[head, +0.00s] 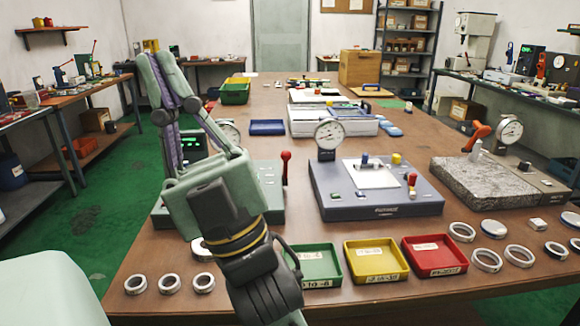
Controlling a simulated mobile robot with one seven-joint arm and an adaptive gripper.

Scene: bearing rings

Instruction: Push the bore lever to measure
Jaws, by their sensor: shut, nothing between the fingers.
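My gripper (272,296), black, is at the bottom centre. It is shut with nothing in it; its tips are hard to make out near the picture's lower edge. Three stations stand beyond it, and I cannot tell which lever is the bore lever. The left station (270,205) has an upright red-knobbed lever (286,168) and is partly hidden by my arm. The middle grey-blue station (340,205) has a round dial (328,134) and a short red-topped lever (411,184). The right granite station (480,183) has an orange-handled lever (475,138) and a dial (509,131). My gripper is apart from all three levers.
Green (318,283), yellow (401,273) and red (461,264) trays line the table's front edge, the green one close beside my gripper. Several loose rings (487,260) lie at right and others (170,284) at left. White cases (310,121) stand further back.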

